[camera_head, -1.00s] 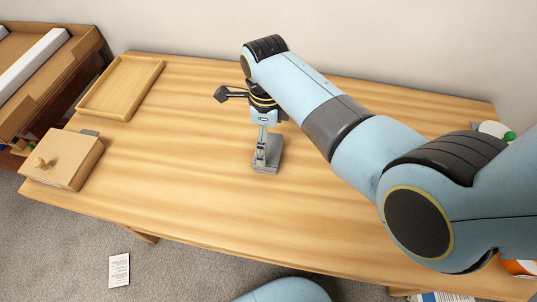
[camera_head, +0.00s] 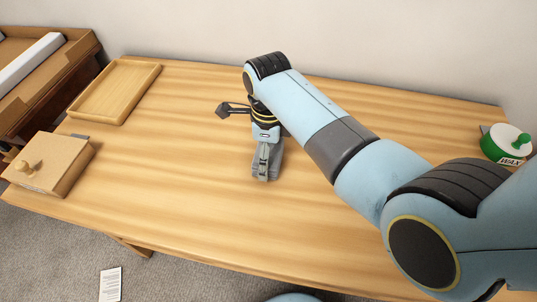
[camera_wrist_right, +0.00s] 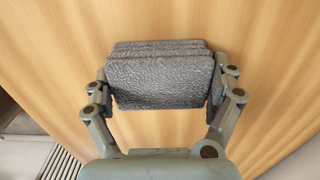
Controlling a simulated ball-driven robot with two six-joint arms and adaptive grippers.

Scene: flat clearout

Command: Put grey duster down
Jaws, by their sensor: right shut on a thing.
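My right gripper (camera_head: 263,170) is over the middle of the wooden table (camera_head: 180,150), pointing down. It is shut on the grey duster (camera_head: 275,160), which partly hides behind the fingers in the head view. In the right wrist view the duster (camera_wrist_right: 160,82) is a folded, rough, dark grey cloth pad held between the two fingers of the gripper (camera_wrist_right: 161,90). It is at or just above the tabletop; I cannot tell whether it touches. My left gripper is not in view.
A wooden tray (camera_head: 76,110) is at the back left. A wooden box with a knob (camera_head: 62,178) is at the front left. A green and white wax tin (camera_head: 505,146) stands at the far right, beyond my arm. The tabletop around the duster is clear.

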